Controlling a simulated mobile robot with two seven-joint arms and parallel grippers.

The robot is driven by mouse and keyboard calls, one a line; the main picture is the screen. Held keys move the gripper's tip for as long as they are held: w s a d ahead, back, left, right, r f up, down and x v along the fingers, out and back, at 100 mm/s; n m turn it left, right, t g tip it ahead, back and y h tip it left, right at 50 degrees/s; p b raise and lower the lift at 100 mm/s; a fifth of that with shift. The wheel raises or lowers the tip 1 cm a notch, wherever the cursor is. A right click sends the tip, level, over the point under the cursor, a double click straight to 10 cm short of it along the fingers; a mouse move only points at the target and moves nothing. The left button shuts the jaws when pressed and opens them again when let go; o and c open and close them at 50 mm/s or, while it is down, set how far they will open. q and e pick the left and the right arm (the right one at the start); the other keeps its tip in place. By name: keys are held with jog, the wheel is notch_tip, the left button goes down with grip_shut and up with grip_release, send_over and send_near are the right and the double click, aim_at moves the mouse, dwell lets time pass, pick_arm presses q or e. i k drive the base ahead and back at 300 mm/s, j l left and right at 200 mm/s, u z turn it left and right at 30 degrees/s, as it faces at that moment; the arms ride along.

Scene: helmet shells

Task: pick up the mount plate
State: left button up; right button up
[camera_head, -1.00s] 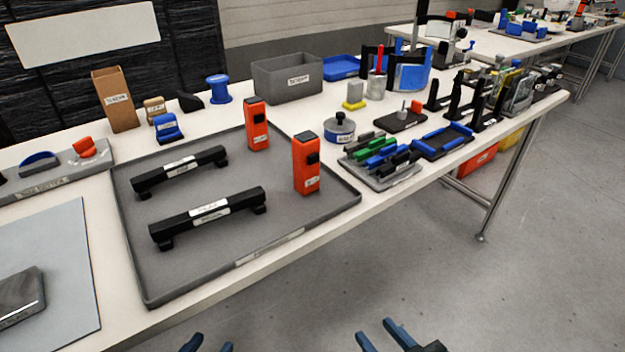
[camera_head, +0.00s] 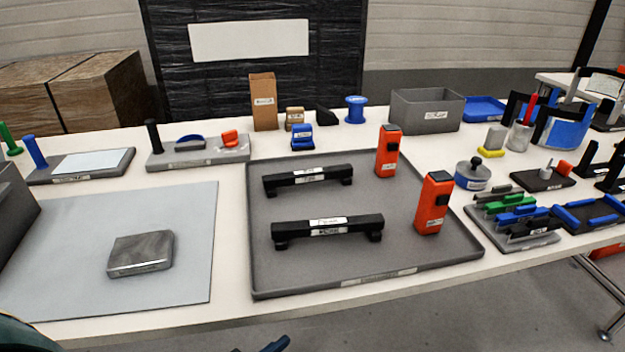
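A flat grey metal block (camera_head: 140,253) with rounded edges lies on the light grey mat at the left of the table. It may be the mount plate, but no readable label confirms this. A small blue fingertip of what seems to be my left gripper (camera_head: 275,344) shows at the bottom edge, in front of the table and well apart from the block. The rest of that gripper is cut off, so its opening is hidden. My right gripper is out of view.
The light grey mat (camera_head: 190,210) is otherwise bare. A grey tray (camera_head: 365,265) holds two black bars (camera_head: 328,228) and two orange devices (camera_head: 433,203). Labelled holders and a grey bin (camera_head: 427,110) stand behind. A dark bin wall (camera_head: 15,210) borders the mat at left.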

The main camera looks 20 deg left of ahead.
aim_at(143, 252)
jog(key=u, duration=1.65)
